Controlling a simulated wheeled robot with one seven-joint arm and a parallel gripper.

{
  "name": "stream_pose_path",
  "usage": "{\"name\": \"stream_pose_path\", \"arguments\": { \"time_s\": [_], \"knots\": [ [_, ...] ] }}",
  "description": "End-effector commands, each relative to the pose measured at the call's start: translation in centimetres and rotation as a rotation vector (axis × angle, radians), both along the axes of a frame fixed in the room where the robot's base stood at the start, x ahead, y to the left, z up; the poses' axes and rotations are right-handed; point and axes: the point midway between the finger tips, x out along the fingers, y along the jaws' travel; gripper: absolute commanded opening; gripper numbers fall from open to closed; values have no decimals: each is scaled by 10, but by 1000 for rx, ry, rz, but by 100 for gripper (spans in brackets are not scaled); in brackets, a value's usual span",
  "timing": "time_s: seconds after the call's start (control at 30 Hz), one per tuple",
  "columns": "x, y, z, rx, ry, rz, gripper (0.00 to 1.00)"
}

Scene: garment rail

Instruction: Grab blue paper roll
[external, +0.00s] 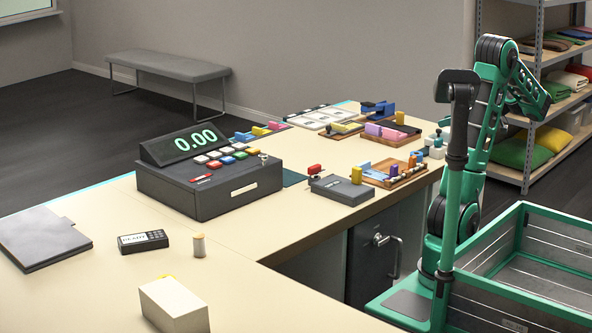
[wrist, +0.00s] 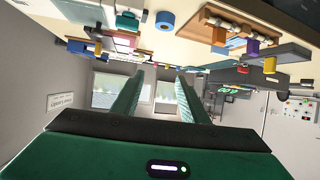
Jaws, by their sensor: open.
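A blue paper roll (wrist: 165,20), ring-shaped with a paler centre, is on the counter near the top of the wrist view. My gripper (wrist: 160,75) is open and empty in the wrist view. Its two green fingers stand apart with background between them. The roll is beyond the fingertips toward the picture's top, and nothing touches it. In the external view my green arm is folded upward at the right, and I cannot clearly make out the gripper there.
The pale counter (external: 262,218) carries a cash register (external: 215,190), a grey box (external: 342,190) and wooden trays of small items. In the wrist view a tray (wrist: 213,35) and a teal item (wrist: 127,21) flank the roll. A shelf (external: 525,178) stands at the right.

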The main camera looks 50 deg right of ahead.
Motion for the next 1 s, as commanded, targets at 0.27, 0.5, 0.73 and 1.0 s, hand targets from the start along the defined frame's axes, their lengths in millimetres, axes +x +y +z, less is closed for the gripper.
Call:
{"name": "stream_pose_path", "arguments": {
  "time_s": [0.27, 0.5, 0.73, 1.0],
  "knots": [
    [0, 1, -57, 7, 1, 0, 40],
    [1, 1, -92, 2, 3, 1, 40],
    [26, 7, -106, 1, 2, 4, 40],
    [50, 11, -118, 0, 3, 2, 40]
  ]
}}
